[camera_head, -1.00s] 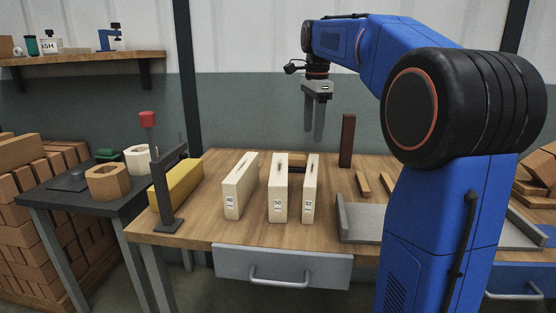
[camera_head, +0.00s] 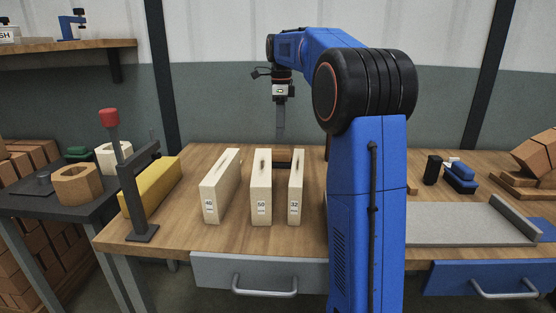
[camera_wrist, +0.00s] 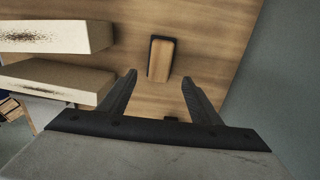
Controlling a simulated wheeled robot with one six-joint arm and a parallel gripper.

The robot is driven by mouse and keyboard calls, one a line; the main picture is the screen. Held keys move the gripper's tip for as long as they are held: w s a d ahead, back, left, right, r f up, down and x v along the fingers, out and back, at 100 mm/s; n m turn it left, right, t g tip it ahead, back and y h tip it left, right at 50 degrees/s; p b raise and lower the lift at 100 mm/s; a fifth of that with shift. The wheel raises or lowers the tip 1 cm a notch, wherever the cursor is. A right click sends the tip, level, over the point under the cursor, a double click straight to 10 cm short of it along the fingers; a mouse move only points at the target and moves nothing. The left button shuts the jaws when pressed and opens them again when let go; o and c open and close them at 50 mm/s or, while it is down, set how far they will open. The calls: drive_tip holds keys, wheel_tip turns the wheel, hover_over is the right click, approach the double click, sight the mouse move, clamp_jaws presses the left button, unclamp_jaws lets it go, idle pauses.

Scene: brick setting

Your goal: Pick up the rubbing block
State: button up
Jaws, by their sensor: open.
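A small block with a wooden top and dark edges, which looks like the rubbing block (camera_wrist: 161,58), lies on the bench in the wrist view, just beyond my fingertips. In the head view a dark low block (camera_head: 283,164) shows partly behind the cream blocks; it appears to be the same one. My gripper (camera_head: 280,134) hangs pointing down above the back of the bench. In the wrist view my gripper (camera_wrist: 158,77) is open, with its two fingers apart and nothing between them. The block is apart from the fingers.
Cream blocks marked 40 (camera_head: 214,195), 50 (camera_head: 261,195) and 32 (camera_head: 295,195) stand close in front. A yellow bar (camera_head: 157,187) and a red-knobbed stand (camera_head: 138,190) are left. A grey tray (camera_head: 450,225), black item (camera_head: 432,170) and blue item (camera_head: 461,178) are right.

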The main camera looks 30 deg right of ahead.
sight(278, 150)
wheel_tip(278, 150, down, 5)
drive_tip(key=shift+r, duration=0.15)
drive_tip(key=shift+w+a+f, duration=0.1)
drive_tip(key=shift+a+f, duration=0.05)
drive_tip(key=shift+f, duration=1.15)
drive_tip(key=shift+w+a+f, duration=0.1)
drive_tip(key=shift+a+f, duration=0.05)
drive_tip(key=shift+f, duration=1.1)
drive_tip(key=shift+c, duration=0.4)
drive_tip(key=c, duration=1.3)
drive_tip(key=shift+r, duration=0.15)
wheel_tip(278, 150, up, 10)
drive_tip(key=shift+f, duration=0.1)
